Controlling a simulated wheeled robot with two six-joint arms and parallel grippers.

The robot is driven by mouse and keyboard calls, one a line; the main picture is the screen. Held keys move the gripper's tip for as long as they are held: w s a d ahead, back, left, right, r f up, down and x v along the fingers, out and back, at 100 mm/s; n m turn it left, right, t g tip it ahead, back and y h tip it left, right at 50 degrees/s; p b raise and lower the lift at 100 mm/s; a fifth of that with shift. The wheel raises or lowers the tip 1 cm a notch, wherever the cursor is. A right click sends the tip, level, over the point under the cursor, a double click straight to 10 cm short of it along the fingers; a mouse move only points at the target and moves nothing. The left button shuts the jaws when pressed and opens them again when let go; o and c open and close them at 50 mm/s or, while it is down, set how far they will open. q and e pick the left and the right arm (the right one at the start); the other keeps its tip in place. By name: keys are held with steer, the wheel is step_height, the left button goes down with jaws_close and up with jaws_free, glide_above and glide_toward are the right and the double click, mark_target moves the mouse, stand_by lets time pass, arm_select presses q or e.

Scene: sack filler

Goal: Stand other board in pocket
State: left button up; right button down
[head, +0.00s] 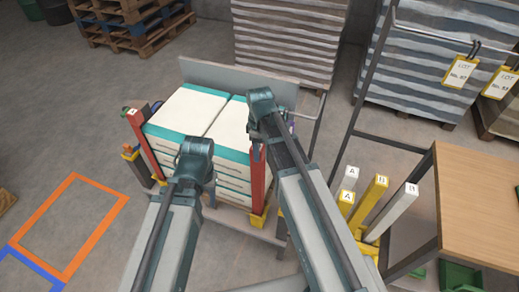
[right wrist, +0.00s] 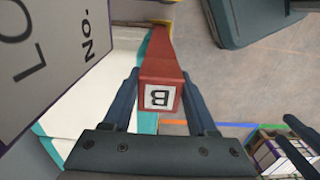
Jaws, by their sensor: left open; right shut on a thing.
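A red board labelled B (right wrist: 165,60) is between the fingers of my right gripper (right wrist: 160,76), which is shut on it. In the head view this red board (head: 257,182) stands upright at the stack's near right corner, its lower end at a yellow pocket (head: 258,219). I cannot tell how deep it sits. The other red board (head: 146,145), its top labelled A, stands slightly tilted at the stack's left corner, with its foot at a yellow pocket (head: 160,181). My left gripper (head: 210,196) is open at the stack's near side, mostly hidden by its own arm.
White and teal sacks (head: 187,111) are stacked between the boards, before a grey back panel (head: 225,78). Yellow and white posts (head: 374,196) stand at the right, beside a wooden table (head: 480,200). The floor at left, with an orange outline (head: 100,190), is clear.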

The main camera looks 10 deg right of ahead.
steer(key=shift+f+b, duration=0.35)
steer(key=shift+f, duration=0.2)
steer(key=shift+c, duration=0.6)
jaws_free()
steer(key=shift+r, duration=0.15)
step_height(320, 180, up, 14)
steer(key=p, duration=1.4)
steer(key=shift+f, duration=0.2)
